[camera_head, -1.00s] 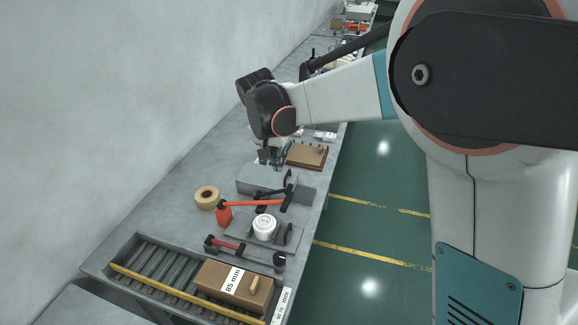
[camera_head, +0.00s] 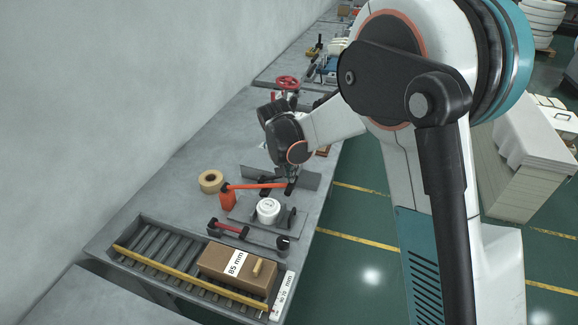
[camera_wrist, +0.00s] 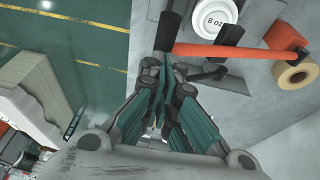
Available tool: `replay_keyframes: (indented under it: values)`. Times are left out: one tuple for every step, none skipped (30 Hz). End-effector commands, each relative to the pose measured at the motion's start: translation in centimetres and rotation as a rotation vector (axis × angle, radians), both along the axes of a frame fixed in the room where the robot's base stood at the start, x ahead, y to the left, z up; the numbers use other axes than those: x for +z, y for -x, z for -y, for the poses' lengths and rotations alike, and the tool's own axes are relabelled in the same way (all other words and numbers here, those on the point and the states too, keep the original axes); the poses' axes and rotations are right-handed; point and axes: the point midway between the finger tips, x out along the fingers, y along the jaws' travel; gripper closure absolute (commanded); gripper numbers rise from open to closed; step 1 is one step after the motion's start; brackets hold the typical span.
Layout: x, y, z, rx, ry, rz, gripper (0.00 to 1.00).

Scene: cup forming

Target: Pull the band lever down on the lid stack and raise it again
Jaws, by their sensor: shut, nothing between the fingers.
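The band lever (camera_head: 258,185) is an orange bar running from an orange post (camera_head: 227,199) to a dark grip (camera_head: 291,187) at its right end. It looks roughly level. The white lid stack (camera_head: 268,209) stands in front of it on a grey plate. In the wrist view the lever (camera_wrist: 225,51) crosses beside the lid stack (camera_wrist: 213,20), marked 8 oz. My gripper (camera_head: 291,178) is just behind the dark grip. In the wrist view my gripper (camera_wrist: 163,62) is shut and empty, its tips close to the grip (camera_wrist: 169,25); contact cannot be told.
A tape roll (camera_head: 211,181) lies left of the post. A red bar with black ends (camera_head: 230,229) and a roller tray (camera_head: 140,228) with a brown box (camera_head: 236,270) are in front. A grey upright plate (camera_head: 308,178) stands right of my gripper. Bare bench lies at left.

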Motion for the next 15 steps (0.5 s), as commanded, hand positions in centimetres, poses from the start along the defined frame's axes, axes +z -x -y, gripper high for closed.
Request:
replay_keyframes:
  values:
    - [-0.2, 0.0, 0.0, 0.000, 0.000, 0.000, 1.00]
    - [-0.2, 0.0, 0.0, 0.000, 0.000, 0.000, 1.00]
    - [-0.2, 0.0, 0.1, 0.000, 0.000, 0.000, 1.00]
    - [-0.2, 0.0, 0.1, 0.000, 0.000, 0.000, 1.00]
    - [-0.2, 0.0, 0.1, 0.000, 0.000, 0.000, 1.00]
    - [-0.2, 0.0, 0.1, 0.000, 0.000, 0.000, 1.00]
    - [-0.2, 0.0, 0.1, 0.000, 0.000, 0.000, 1.00]
    - [-0.2, 0.0, 0.1, 0.000, 0.000, 0.000, 1.00]
    - [-0.2, 0.0, 0.1, 0.000, 0.000, 0.000, 1.00]
    - [-0.2, 0.0, 0.1, 0.000, 0.000, 0.000, 1.00]
    - [-0.2, 0.0, 0.1, 0.000, 0.000, 0.000, 1.00]
    - [-0.3, 0.0, 0.1, 0.000, -0.003, 0.001, 1.00]
    - [-0.5, 0.0, 0.2, -0.001, -0.007, 0.003, 1.00]
    - [-0.8, 0.1, 0.3, -0.001, -0.013, 0.005, 1.00]
    - [-1.3, 0.1, 0.6, -0.002, -0.026, 0.010, 1.00]
